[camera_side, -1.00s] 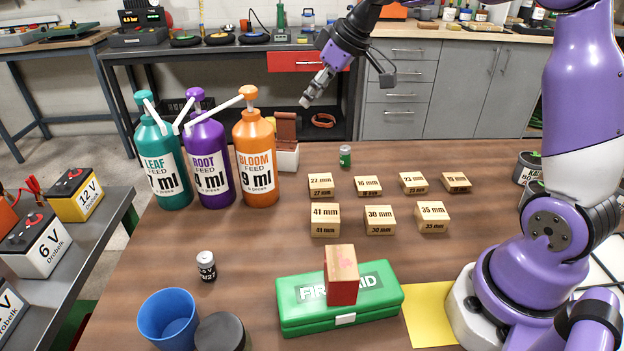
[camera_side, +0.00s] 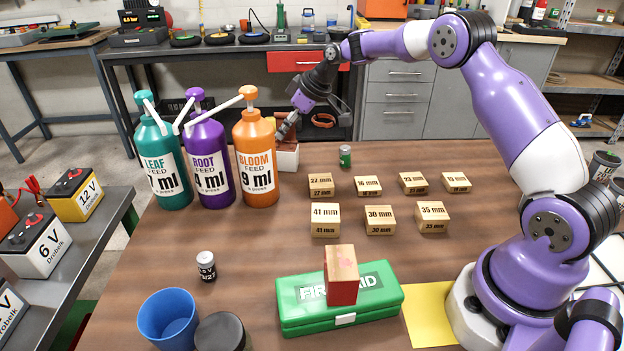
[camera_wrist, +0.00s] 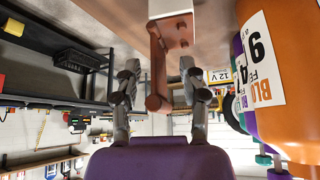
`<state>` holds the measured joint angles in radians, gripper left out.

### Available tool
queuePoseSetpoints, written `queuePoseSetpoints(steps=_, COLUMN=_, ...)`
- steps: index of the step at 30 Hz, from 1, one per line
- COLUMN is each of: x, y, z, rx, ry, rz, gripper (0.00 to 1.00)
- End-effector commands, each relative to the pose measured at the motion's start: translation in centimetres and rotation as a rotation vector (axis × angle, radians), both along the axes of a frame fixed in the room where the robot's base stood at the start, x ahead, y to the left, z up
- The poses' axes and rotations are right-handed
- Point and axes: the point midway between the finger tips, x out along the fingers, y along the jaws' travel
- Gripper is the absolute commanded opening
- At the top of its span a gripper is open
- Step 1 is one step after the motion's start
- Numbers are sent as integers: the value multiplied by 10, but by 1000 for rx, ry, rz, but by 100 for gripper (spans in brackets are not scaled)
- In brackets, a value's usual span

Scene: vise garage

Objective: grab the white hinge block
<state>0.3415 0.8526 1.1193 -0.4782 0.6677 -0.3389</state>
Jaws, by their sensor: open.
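The white hinge block (camera_side: 288,158) stands at the table's far edge, just right of the orange bottle. In the side view my gripper (camera_side: 284,132) is at its top and hides much of its brown hinge leaf. In the wrist view the block's white base (camera_wrist: 170,7) shows at the top edge, with the brown leaf (camera_wrist: 157,65) running down between my open fingers. There is a visible gap on each side of the leaf.
The orange Bloom bottle (camera_side: 256,160) stands close on the left, its nozzle reaching left. A small green battery (camera_side: 345,156) is to the right. Several wooden size blocks (camera_side: 380,219) and a green first-aid box (camera_side: 300,303) lie nearer.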

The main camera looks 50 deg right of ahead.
Motion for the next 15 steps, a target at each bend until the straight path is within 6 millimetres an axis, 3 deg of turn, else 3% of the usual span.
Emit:
queuePoseSetpoints(steps=8, x=4, y=2, z=-6, rx=-1, ry=-1, rz=0, gripper=48)
queuePoseSetpoints(steps=9, x=4, y=2, z=-6, rx=-1, ry=-1, rz=0, gripper=43)
queuePoseSetpoints(steps=12, x=4, y=2, z=-6, rx=-1, ry=-1, rz=0, gripper=0)
queuePoseSetpoints(steps=15, x=4, y=2, z=-6, rx=-1, ry=-1, rz=0, gripper=0)
